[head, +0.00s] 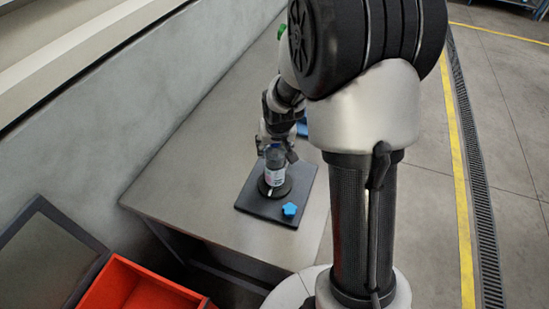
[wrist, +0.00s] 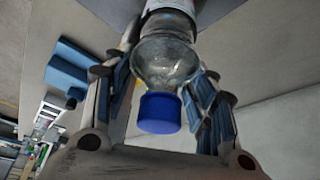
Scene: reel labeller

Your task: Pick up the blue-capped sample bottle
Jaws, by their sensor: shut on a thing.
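The sample bottle (wrist: 166,62) is clear with a blue cap (wrist: 160,112) and a white label. In the wrist view it lies between the two fingers of my gripper (wrist: 160,90), which are shut on it. In the head view the bottle (head: 273,176) is upright over a round black base on a dark mat (head: 297,212), with my gripper (head: 275,152) around its upper part. I cannot tell whether the bottle still touches the base.
A blue star-shaped knob (head: 289,210) is on the mat's front right corner. A blue object (head: 302,129) is behind my gripper. The grey table (head: 185,180) is bare to the left. A red bin (head: 140,287) stands at the front left.

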